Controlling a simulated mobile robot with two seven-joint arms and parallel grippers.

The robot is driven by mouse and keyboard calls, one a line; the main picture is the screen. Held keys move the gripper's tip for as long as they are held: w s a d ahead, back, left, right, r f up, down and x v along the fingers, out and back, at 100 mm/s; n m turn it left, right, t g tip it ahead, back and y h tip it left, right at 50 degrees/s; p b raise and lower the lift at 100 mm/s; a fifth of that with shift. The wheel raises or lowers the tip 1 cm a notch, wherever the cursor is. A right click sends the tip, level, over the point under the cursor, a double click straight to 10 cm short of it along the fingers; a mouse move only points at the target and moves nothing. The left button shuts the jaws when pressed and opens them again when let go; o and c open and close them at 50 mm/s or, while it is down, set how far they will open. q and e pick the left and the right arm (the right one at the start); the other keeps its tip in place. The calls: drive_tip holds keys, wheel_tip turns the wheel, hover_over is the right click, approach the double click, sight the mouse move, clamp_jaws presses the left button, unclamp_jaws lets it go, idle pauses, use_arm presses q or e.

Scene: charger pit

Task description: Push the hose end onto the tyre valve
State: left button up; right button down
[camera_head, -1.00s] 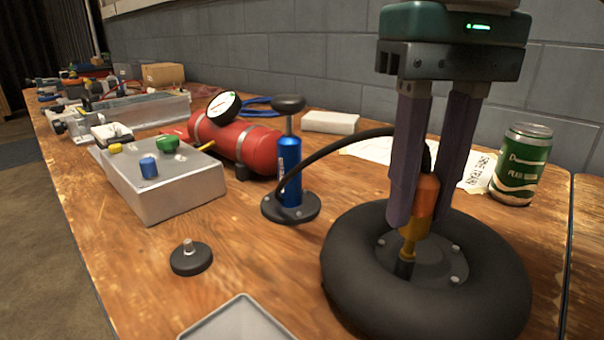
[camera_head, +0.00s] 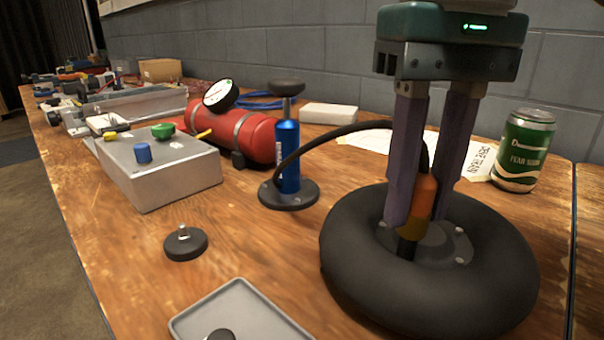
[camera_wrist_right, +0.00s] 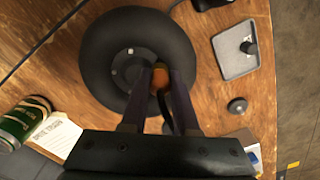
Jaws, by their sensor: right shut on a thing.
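The black tyre (camera_head: 345,285) lies flat on the bench, with a grey hub plate (camera_head: 440,250) in its middle. A dark valve stem (camera_head: 405,248) stands up from the hub. My right gripper (camera_head: 410,205) is above the hub, shut on the orange hose end (camera_head: 421,197) with its brass lower part. The hose end is nearly upright, and its lower end meets the top of the valve stem; how far it sits on it I cannot tell. In the wrist view the orange hose end (camera_wrist_right: 160,80) shows between the fingers over the tyre (camera_wrist_right: 105,45). My left gripper is not in view.
The black hose (camera_head: 320,145) arcs to the blue pump (camera_head: 288,160). A grey tray (camera_head: 245,305) with a black cap and a black knob (camera_head: 185,243) lie left of the tyre. A green can (camera_head: 523,150) stands right. A grey box (camera_head: 160,170) and red tank (camera_head: 245,135) are further left.

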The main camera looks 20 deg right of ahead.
sight(425, 172)
drive_tip(key=shift+f, duration=0.1)
drive_tip(key=c, duration=0.6)
unclamp_jaws()
wheel_tip(425, 172, up, 10)
drive_tip(key=p, duration=0.6)
drive_tip(key=shift+p, duration=0.35)
